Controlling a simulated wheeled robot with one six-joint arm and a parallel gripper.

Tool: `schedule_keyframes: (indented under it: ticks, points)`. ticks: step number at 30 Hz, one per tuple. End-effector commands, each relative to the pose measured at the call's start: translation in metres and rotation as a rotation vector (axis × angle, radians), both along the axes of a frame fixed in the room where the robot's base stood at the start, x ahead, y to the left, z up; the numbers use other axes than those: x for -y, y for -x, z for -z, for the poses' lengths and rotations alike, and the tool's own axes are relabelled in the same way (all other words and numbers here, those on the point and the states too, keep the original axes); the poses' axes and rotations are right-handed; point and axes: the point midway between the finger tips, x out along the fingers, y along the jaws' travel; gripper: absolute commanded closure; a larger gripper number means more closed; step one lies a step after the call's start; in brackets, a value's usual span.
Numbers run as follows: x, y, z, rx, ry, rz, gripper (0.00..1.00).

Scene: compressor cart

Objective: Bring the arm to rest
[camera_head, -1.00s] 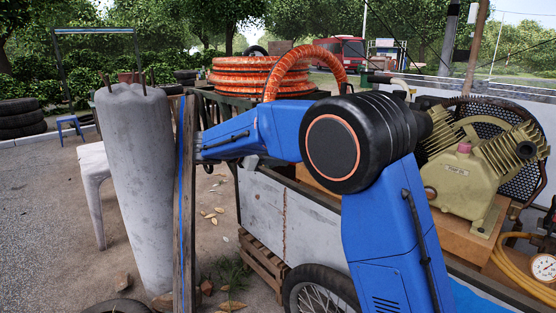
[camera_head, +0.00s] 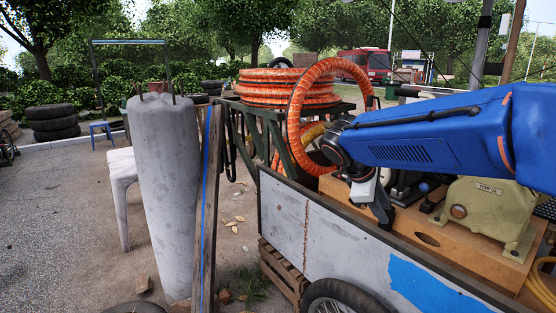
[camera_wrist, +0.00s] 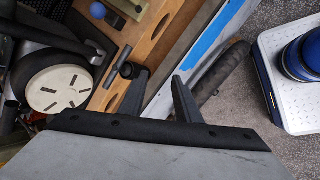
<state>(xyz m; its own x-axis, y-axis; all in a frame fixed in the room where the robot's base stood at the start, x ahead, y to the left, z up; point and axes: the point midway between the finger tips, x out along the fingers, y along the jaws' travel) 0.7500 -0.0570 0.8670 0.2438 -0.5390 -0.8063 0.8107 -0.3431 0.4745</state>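My blue arm (camera_head: 440,135) reaches in from the right over the compressor cart (camera_head: 285,220). My gripper (camera_head: 383,222) hangs pointing down by the cart's top edge, in front of the wooden deck. In the wrist view, its two dark fingers (camera_wrist: 160,78) stand apart with nothing between them. Below them show the cart's wooden deck (camera_wrist: 158,18) and its pale side panel with a blue patch (camera_wrist: 208,42). Whether the fingers touch the edge cannot be told.
The yellow-green compressor (camera_head: 488,210) stands on the deck at right. A coiled orange hose (camera_head: 290,88) lies on a rack behind the cart. A grey concrete post (camera_head: 165,190) stands at left. A blue knob (camera_wrist: 98,10) and slotted cream disc (camera_wrist: 58,90) lie near the fingers.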

Motion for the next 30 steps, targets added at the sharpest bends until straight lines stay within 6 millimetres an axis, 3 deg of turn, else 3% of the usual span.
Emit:
schedule_keyframes:
  ticks: [1, 9, 18, 24, 30]
  points:
    - [0.008, 0.017, 0.002, 0.019, -0.042, 0.039, 0.70]
    - [0.028, 0.098, 0.024, 0.132, -0.280, 0.260, 0.70]
    - [0.031, 0.180, 0.057, 0.263, -0.539, 0.522, 0.70]
    - [0.024, 0.225, 0.081, 0.350, -0.704, 0.700, 0.70]
    - [0.016, 0.253, 0.099, 0.411, -0.822, 0.831, 0.70]
